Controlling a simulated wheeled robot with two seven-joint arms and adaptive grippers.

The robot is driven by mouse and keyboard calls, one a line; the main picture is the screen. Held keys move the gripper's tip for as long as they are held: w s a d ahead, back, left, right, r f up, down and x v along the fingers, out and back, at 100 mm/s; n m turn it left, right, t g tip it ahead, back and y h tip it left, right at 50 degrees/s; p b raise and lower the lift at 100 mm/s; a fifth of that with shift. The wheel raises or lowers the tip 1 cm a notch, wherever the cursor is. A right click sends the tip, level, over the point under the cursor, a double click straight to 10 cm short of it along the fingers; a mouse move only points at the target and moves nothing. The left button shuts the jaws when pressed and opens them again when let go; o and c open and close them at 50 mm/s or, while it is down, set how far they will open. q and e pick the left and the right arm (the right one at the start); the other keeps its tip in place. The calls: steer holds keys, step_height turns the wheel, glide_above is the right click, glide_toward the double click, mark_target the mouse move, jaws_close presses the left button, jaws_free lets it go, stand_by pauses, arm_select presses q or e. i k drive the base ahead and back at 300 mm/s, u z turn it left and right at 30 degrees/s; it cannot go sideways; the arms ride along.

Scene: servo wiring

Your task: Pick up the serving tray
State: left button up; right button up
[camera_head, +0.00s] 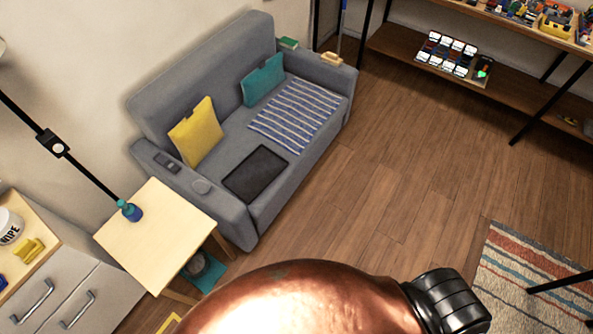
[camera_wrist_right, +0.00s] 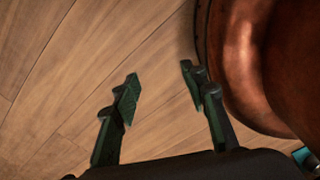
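A flat, dark rectangular tray (camera_head: 256,174) lies on the seat of the grey sofa (camera_head: 222,128), near its front edge. It is in the head view only. My right gripper (camera_wrist_right: 160,84) shows in the right wrist view with its two fingers apart and nothing between them. Bare wooden floor lies behind the fingers, and the tray is not in that view. Neither gripper shows in the head view.
A striped cloth (camera_head: 296,109), a yellow cushion (camera_head: 196,132) and a teal cushion (camera_head: 263,80) are on the sofa. A small wooden table (camera_head: 160,228) with a blue bottle (camera_head: 130,212) stands left. Open wooden floor (camera_head: 400,170) lies right of the sofa, with a striped rug (camera_head: 520,275) beyond.

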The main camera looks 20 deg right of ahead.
mark_target(250, 177)
steer(key=z, duration=1.7)
steer(key=i, duration=0.75)
steer(key=u, duration=2.7)
